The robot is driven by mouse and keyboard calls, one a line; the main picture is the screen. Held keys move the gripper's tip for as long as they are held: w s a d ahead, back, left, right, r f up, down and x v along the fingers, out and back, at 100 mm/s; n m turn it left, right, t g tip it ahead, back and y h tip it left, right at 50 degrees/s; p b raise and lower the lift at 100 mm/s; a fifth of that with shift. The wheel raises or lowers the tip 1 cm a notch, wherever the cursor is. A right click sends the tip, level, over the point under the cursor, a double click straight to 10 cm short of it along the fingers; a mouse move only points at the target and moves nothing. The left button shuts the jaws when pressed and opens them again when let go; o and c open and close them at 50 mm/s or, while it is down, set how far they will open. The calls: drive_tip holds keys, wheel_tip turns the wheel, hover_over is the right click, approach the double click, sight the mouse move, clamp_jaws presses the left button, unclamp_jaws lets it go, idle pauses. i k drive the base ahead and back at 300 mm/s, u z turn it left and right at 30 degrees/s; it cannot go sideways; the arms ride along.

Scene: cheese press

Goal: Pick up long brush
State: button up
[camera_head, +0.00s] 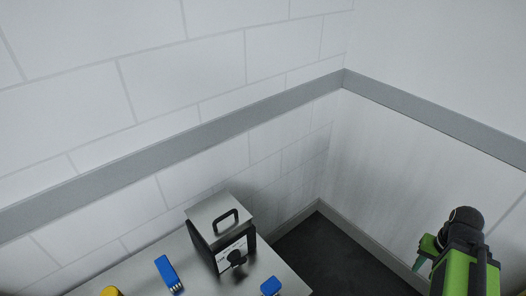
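A blue brush (167,269) lies on the metal table near the bottom of the view, left of a metal box. Pale bristles show at its lower end. A second blue object (271,286) is on the table right of the box, partly cut off by the frame's bottom edge. I cannot tell for sure which blue object is the long brush. My green and black arm is at the lower right, well apart from both. Of my gripper (422,258), only a small green part shows at the arm's left side, and its opening is hidden.
The metal box (221,232) with a black top handle and a dark front knob stands on the table (202,284) near the wall. A yellow object (111,291) is cut off at the bottom edge. Dark floor (325,255) lies between the table and the right wall.

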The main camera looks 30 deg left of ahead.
sight(169, 274)
drive_tip(key=u, duration=0.05)
drive_tip(key=i, duration=0.3)
drive_tip(key=z, duration=4.95)
drive_tip(key=i, duration=0.1)
drive_tip(key=z, duration=3)
drive_tip(key=i, duration=0.4)
drive_tip(key=u, duration=0.3)
drive_tip(key=k, duration=0.75)
drive_tip(key=z, duration=0.2)
drive_tip(key=i, duration=0.85)
drive_tip(key=u, duration=0.05)
